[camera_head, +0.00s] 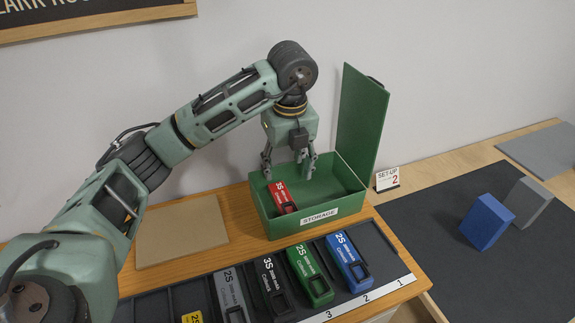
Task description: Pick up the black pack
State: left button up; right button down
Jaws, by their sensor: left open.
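The black pack (273,288), marked 3S, lies in a slot of the dark tray (179,298) at the front, between a grey pack (232,297) and a green pack (311,275). My left gripper (288,171) points down over the open green storage box (338,180), behind and above the black pack and well apart from it. Its fingers are spread and hold nothing. A red pack (283,197) leans inside the box, below the fingers. My right gripper is not in view.
A blue pack (348,262) and a partly cut-off yellow pack (192,317) are also in the tray. The box's lid (362,120) stands upright. A tan board (181,230) lies left of the box. Blue (487,222) and grey (530,203) blocks stand on a dark mat (427,232).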

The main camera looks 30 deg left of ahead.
aim_at(282, 308)
jog(key=k+l, duration=0.3)
jog(key=k, duration=0.15)
jog(key=k+l, duration=0.65)
jog(key=k, duration=0.25)
